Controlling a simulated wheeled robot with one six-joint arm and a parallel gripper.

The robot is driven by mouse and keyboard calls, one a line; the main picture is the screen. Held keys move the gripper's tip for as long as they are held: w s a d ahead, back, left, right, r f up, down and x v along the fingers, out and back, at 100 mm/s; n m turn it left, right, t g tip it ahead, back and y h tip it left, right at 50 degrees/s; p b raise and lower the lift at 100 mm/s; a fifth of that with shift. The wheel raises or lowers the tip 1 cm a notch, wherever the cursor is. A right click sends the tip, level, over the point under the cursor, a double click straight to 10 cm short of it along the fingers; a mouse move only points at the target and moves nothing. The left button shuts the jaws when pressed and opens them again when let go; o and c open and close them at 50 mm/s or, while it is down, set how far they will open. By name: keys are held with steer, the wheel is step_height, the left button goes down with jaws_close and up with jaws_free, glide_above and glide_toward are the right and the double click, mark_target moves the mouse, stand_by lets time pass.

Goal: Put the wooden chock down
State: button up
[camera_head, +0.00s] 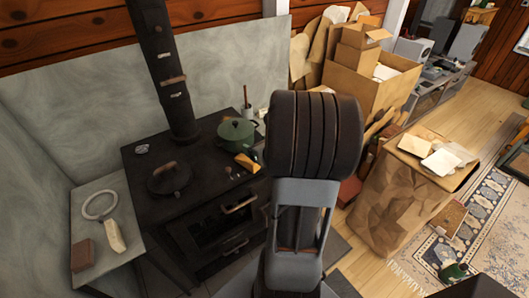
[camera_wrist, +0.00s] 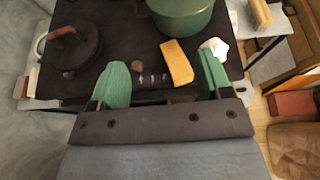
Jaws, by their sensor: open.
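The wooden chock (camera_wrist: 177,62) looks like a yellow-orange wedge. It lies on the dark stove top beside the green pot, and also shows in the head view (camera_head: 245,161). In the wrist view my gripper (camera_wrist: 163,80) is open, with green fingers spread wide. The chock is seen between the fingers, nearer the right one, with no visible contact on either. Its exact height relative to the fingertips cannot be told. In the head view my arm hides the gripper.
The green pot (camera_head: 237,132) stands just behind the chock. A round dark lid with a handle (camera_head: 169,178) is on the stove's left. Small pebble-like items (camera_wrist: 150,78) lie beside the chock. A grey side table (camera_head: 92,206) holds a ring and blocks.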

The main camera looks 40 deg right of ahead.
steer(key=shift+s+a+r+b, duration=0.15)
steer(key=shift+s+b, duration=0.9)
steer(key=shift+b, duration=0.7)
